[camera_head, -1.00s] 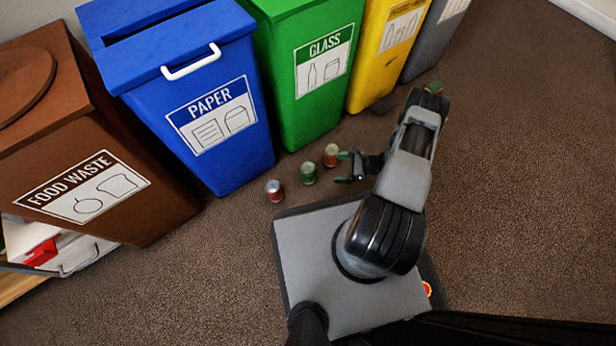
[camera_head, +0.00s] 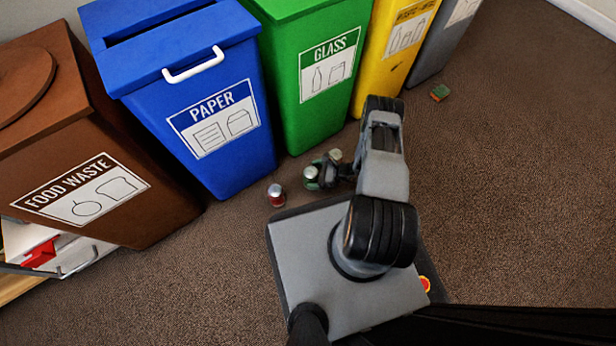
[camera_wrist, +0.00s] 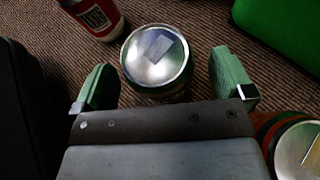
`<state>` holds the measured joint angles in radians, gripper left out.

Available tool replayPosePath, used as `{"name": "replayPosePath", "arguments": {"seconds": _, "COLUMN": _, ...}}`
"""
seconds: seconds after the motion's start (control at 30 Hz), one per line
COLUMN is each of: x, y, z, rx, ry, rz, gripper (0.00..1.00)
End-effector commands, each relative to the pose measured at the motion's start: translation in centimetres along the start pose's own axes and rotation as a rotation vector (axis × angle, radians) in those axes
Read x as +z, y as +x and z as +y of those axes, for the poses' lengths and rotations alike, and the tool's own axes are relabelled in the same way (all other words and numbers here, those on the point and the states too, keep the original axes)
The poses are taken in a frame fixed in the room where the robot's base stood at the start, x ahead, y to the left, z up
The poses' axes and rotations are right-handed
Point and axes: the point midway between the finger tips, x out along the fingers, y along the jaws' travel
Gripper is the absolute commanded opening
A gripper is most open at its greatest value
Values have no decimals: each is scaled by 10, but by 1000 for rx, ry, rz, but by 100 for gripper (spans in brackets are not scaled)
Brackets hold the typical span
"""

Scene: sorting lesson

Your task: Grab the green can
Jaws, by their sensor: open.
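The green can (camera_head: 311,174) stands upright on the carpet in front of the green bin. In the wrist view I see mostly its silver top (camera_wrist: 157,56), just ahead of and between the fingertips. My gripper (camera_head: 325,172) is open, with one green finger on each side of the can; the wrist view shows both fingers (camera_wrist: 164,80) apart from it. The can's lower side is largely hidden in both views.
A red can (camera_head: 276,194) stands left of the green can; it is also at the top of the wrist view (camera_wrist: 92,16). An orange-red can (camera_head: 335,156) stands close on the right, partly hidden. The blue bin (camera_head: 205,110), green bin (camera_head: 290,100) and yellow bin (camera_head: 375,70) stand behind.

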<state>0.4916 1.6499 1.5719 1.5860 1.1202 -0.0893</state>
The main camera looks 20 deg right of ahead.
Motion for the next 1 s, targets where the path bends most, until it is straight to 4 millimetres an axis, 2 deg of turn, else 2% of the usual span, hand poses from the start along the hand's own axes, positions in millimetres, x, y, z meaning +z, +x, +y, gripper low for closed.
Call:
{"name": "replayPosePath", "arguments": {"seconds": 0.13, "x": -2, "y": 8, "z": 2, "rx": -4, "ry": 3, "rz": 0, "gripper": 99}}
{"name": "replayPosePath", "arguments": {"seconds": 0.4, "x": -1, "y": 10, "z": 3, "rx": 0, "ry": 0, "rz": 0, "gripper": 98}}
{"name": "replayPosePath", "arguments": {"seconds": 0.93, "x": -1, "y": 9, "z": 2, "rx": -2, "ry": 1, "rz": 0, "gripper": 48}}
{"name": "replayPosePath", "arguments": {"seconds": 1.0, "x": -1, "y": 9, "z": 2, "rx": -3, "ry": 1, "rz": 0, "gripper": 46}}
